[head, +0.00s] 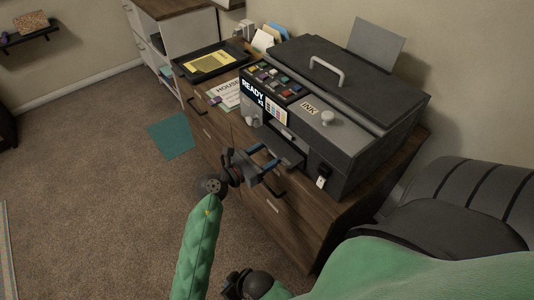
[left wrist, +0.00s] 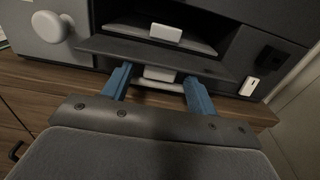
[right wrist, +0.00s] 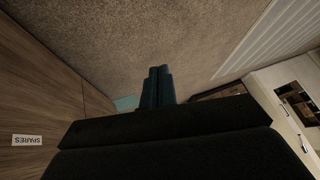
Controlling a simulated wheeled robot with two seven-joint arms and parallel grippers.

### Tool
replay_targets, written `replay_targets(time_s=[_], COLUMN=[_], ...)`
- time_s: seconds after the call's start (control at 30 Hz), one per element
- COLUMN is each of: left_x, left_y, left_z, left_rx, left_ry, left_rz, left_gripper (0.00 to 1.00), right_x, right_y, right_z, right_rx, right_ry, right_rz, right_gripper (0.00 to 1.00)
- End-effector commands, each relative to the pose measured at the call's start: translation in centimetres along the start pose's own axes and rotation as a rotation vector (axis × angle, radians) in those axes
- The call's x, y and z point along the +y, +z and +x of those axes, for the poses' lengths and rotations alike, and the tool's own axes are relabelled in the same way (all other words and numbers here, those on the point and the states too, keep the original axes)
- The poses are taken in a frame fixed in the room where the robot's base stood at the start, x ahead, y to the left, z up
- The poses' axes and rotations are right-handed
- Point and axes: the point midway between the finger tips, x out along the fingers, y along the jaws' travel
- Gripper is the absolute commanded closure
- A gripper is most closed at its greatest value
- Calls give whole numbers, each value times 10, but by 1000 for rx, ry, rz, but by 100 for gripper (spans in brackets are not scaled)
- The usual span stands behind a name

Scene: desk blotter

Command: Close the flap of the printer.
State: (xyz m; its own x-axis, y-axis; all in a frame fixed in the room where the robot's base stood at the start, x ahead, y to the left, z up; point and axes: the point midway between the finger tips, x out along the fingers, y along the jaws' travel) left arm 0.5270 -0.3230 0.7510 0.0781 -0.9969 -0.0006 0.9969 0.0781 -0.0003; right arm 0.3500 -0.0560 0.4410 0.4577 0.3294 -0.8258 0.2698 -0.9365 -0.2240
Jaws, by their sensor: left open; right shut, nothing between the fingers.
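The printer (head: 365,115) is a dark grey box on a wooden cabinet. Its flap (head: 284,150) stands open, sticking out from the front as a dark panel. In the left wrist view the flap (left wrist: 110,48) spans the picture in front of a recess, with a pale tab above it and a pale piece below. My left gripper (head: 268,162) is open and empty at the flap's outer edge. Its blue fingers (left wrist: 158,80) reach up to the flap's lower edge; contact cannot be told. My right gripper (right wrist: 157,72) is shut and empty, low beside the cabinet over the carpet.
A white knob (left wrist: 50,27) and a white tag (head: 321,182) sit either side of the flap. A black tray (head: 212,62) and papers lie on the cabinet top (head: 375,180). A dark chair (head: 455,190) stands at the right. Carpet (head: 95,190) is open at left.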

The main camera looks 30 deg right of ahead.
Motion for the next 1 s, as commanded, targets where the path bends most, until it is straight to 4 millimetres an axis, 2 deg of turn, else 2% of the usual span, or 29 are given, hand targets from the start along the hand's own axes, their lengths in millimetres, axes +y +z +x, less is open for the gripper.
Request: replay_targets(time_s=[0.13, 0.3, 0.37, 0.63, 0.7, 0.87, 1.0], left_x=[0, 0, 0, 0, 0, 1, 0], left_y=[0, 0, 0, 2, 3, 7, 9], left_z=[0, 0, 0, -1, -1, -1, -1], left_rx=[0, 0, 0, 7, 13, 37, 64], left_ry=[0, 0, 0, 0, 0, 1, 0], left_rz=[0, 0, 0, 0, 1, 1, 1], left_gripper=[44, 77, 87, 86, 86, 86, 86], right_x=[0, 0, 0, -1, -3, -11, -20], right_y=[0, -1, -1, -4, -17, -38, -56], right_z=[0, -1, -1, -7, -23, -61, -104], right_rx=[2, 3, 3, -7, -9, -45, -86], right_ry=[0, 0, 0, 0, 0, -6, -11], right_rz=[0, 0, 0, 0, -3, -7, -12], right_gripper=[100, 100, 100, 100, 100, 100, 100])
